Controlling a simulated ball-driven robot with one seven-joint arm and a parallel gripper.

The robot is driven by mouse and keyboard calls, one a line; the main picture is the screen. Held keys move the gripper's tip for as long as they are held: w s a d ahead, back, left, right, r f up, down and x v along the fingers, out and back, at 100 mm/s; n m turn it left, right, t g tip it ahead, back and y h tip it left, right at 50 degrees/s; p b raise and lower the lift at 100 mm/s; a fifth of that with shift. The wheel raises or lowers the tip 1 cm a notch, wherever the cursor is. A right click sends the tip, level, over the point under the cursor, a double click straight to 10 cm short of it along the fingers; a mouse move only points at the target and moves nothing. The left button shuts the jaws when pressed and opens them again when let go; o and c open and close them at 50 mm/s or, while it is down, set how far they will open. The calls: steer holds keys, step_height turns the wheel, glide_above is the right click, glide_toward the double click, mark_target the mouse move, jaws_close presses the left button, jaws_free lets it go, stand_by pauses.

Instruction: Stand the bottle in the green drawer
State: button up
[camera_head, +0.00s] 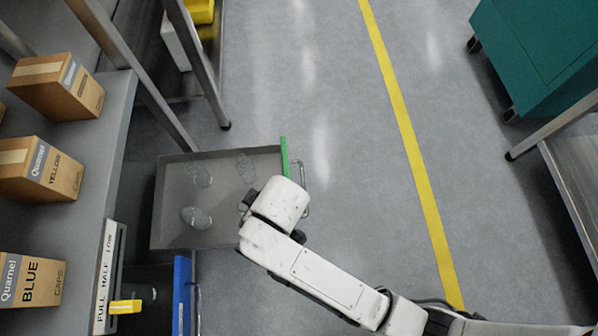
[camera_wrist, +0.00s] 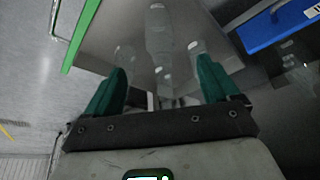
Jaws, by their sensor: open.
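The green drawer is pulled out, a grey tray with a green front (camera_head: 284,157); the green front also shows in the wrist view (camera_wrist: 82,35). Clear bottles stand or lie in it: one at the back left (camera_head: 198,175), one at the back right (camera_head: 246,168) and one at the front left (camera_head: 196,217). Another clear shape beside my wrist is partly hidden. My gripper (camera_wrist: 160,82) is open over the drawer, its green fingers spread. In the wrist view a clear bottle (camera_wrist: 158,40) shows beyond the fingers; I cannot tell whether one is between them.
A blue-fronted drawer (camera_head: 181,297) is beside the green one. A shelf (camera_head: 107,150) with cardboard boxes (camera_head: 50,168) and a yellow slider (camera_head: 125,307) is at the left. A teal cabinet (camera_head: 545,50) is at the upper right. The floor with the yellow line (camera_head: 405,125) is clear.

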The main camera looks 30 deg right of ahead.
steer(key=s+d+r+m+g+h, duration=0.1)
steer(key=s+d+m, duration=0.1)
steer(key=s+d, duration=0.3)
steer(key=s+d+r+m, duration=0.1)
steer(key=s+d, duration=0.4)
steer(key=d, duration=0.7)
steer(key=s+d+r+m+g+h, duration=0.1)
steer(key=s+d+m, duration=0.2)
steer(key=d, duration=0.6)
steer(key=s, duration=0.2)
steer(key=shift+s+m+g+h, duration=0.3)
steer(key=shift+s+m, duration=0.1)
steer(key=shift+s, duration=0.1)
